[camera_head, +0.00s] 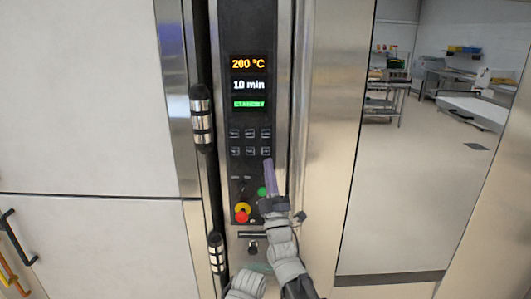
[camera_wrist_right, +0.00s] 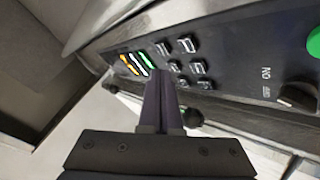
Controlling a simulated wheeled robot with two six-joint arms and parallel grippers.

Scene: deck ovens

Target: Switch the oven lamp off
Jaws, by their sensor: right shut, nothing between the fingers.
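The oven's dark control panel (camera_head: 247,40) stands upright in the middle of the head view. It carries two rows of small square buttons (camera_head: 250,133), a green round button (camera_head: 262,191) and a red and yellow stop knob (camera_head: 242,212). In the right wrist view a dark rotary switch (camera_wrist_right: 298,95) has an ON label beside it. I cannot tell which control is for the lamp. My right gripper (camera_head: 267,163) is shut and empty, its purple fingers just below the lower button row. The fingers also show in the wrist view (camera_wrist_right: 160,77); contact with the panel is unclear. My left gripper is not in view.
Displays (camera_head: 248,85) read 200 °C and 10 min, with a green one below. Black and silver hinges (camera_head: 202,117) stick out left of the panel, beside a large pale door (camera_head: 80,100). A steel post (camera_head: 335,110) stands right. Open floor lies beyond.

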